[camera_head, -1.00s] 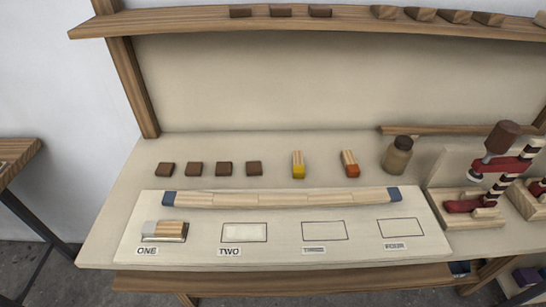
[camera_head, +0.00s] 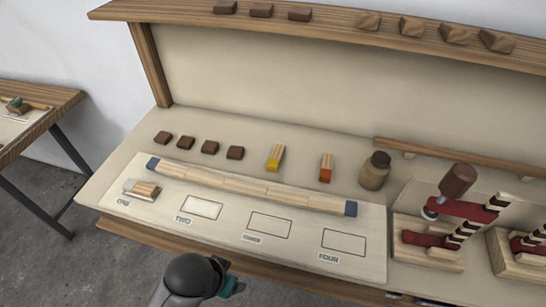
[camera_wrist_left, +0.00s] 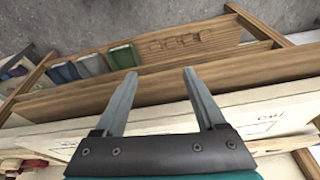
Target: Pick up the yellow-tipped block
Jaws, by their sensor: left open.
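The yellow-tipped block (camera_head: 276,158) lies on the bench top behind the long wooden strip, its yellow end toward me. My left arm shows at the bottom of the head view, well in front of and below the bench edge, apart from the block. In the left wrist view my left gripper (camera_wrist_left: 158,82) is open with nothing between its fingers. That view faces the bench front and lower shelf, and the yellow-tipped block is not in it. My right gripper is not in view.
A white board with marked boxes (camera_head: 300,262) and the blue-ended strip (camera_head: 240,183) lie in front of the blocks. Several dark blocks (camera_head: 209,147) are to the left. A jar (camera_head: 374,171) and red clamps (camera_head: 455,210) stand to the right. A shelf (camera_head: 340,22) overhangs behind.

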